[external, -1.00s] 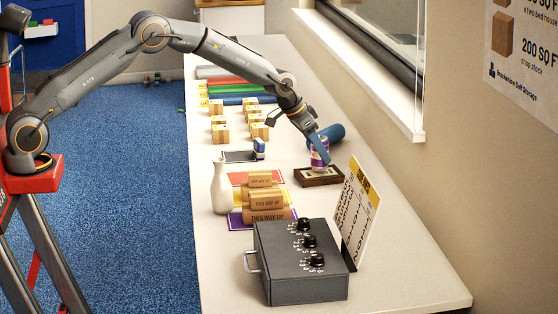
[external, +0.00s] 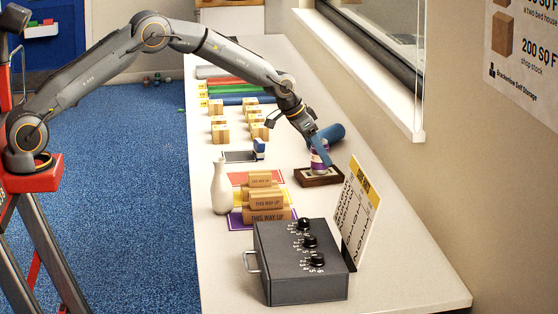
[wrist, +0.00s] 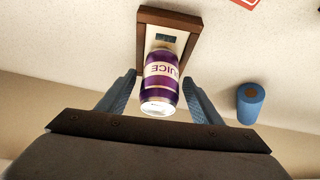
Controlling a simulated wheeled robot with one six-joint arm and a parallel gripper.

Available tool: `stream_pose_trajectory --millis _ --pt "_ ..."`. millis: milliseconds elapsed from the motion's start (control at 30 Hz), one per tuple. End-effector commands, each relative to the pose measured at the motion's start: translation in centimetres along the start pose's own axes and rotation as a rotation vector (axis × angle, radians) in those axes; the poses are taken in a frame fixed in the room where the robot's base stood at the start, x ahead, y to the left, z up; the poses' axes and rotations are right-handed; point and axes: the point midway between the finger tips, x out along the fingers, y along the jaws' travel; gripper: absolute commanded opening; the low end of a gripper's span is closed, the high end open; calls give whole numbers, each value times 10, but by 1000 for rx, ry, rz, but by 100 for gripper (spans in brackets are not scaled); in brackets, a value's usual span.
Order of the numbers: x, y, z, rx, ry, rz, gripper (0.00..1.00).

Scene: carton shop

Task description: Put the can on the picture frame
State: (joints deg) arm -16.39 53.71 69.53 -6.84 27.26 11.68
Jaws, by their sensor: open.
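The can (wrist: 160,82) is purple with a cream label reading "JUICE" and a silver end. It stands on the picture frame (wrist: 183,20), a brown wooden frame with a pale inside, lying flat on the table. In the external view the can (external: 320,160) is partly hidden by my gripper, and the frame (external: 318,178) shows under it. My gripper (wrist: 160,84) is open, with one blue finger on each side of the can and a visible gap to both. In the external view my gripper (external: 324,146) is at the can.
A blue cylinder (external: 331,134) lies just behind the frame. A sign board (external: 356,212) and a grey box with black knobs (external: 300,262) stand in front. Stacked cartons (external: 264,205) and a white bottle (external: 221,188) are to the left. The table's right front is clear.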

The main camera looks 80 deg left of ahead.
Motion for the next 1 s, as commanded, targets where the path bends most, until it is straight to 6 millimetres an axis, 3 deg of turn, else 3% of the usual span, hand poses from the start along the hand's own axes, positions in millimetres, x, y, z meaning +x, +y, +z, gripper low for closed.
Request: stream_pose_trajectory --millis 600,800,1000 --pt "-99 0 0 0 2 -1 60" --pt "-114 0 0 0 1 0 60" --pt "-118 1 2 1 -2 1 60"
